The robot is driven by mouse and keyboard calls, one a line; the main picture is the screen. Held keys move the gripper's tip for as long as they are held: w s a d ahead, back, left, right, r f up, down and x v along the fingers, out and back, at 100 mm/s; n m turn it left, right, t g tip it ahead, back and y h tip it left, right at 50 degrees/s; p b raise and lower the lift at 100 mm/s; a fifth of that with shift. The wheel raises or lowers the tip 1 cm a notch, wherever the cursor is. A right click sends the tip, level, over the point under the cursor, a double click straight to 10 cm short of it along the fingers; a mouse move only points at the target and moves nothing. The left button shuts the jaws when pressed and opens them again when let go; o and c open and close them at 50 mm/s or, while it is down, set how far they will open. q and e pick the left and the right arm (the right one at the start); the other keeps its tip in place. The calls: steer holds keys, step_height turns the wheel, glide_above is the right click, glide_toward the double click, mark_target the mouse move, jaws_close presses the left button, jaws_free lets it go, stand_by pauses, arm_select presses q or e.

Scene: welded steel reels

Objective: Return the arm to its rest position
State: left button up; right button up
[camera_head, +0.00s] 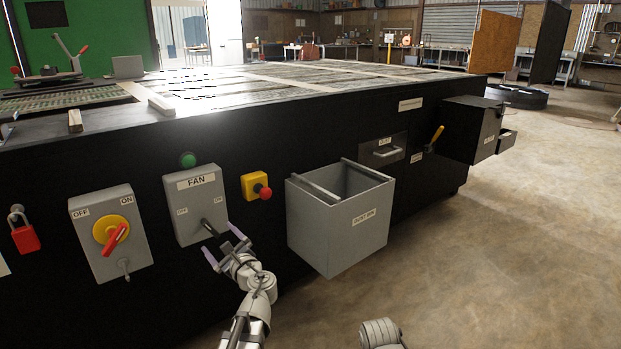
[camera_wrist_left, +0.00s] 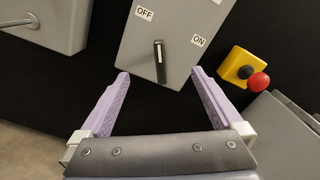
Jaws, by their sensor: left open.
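My left gripper (camera_head: 222,248) is open and empty in front of the lower part of the grey FAN switch box (camera_head: 192,199). In the left wrist view its two lilac fingers (camera_wrist_left: 160,98) are spread wide, and the dark fan lever (camera_wrist_left: 160,62) shows between and beyond them, apart from both. In that view the lever lies between the OFF and ON labels on the grey box (camera_wrist_left: 185,22). In the head view the lever (camera_head: 209,227) sticks out just above the gripper. A grey rounded part of my own shows at the bottom; my right gripper is not in view.
A yellow box with a red button (camera_head: 256,187) sits right of the fan box. The open grey dust bin (camera_head: 340,225) juts out right of my gripper. A grey box with a red and yellow rotary switch (camera_head: 111,233) and a red padlock (camera_head: 26,238) are at left. Floor at right is clear.

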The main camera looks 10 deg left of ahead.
arm_select(q)
steer(key=s+d+f+n+g+h+p, duration=0.4)
steer(key=s+d+n, duration=0.2)
steer(key=d, duration=0.3)
steer(key=s+d+f+n+g+h+p, duration=0.3)
steer(key=s+d+f+n+p, duration=0.15)
steer(key=d+n, duration=0.35)
steer(key=s+d+n+g+h+p, duration=0.2)
steer(key=s+d+g+h+p, duration=0.35)
steer(key=s+d, duration=0.8)
step_height(320, 180, up, 36)
steer(key=w+d+p, duration=0.1)
steer(key=p, duration=3.4)
steer(key=shift+w+d+r+t, duration=0.2)
steer(key=shift+w+d+t, duration=0.05)
steer(key=shift+t, duration=0.1)
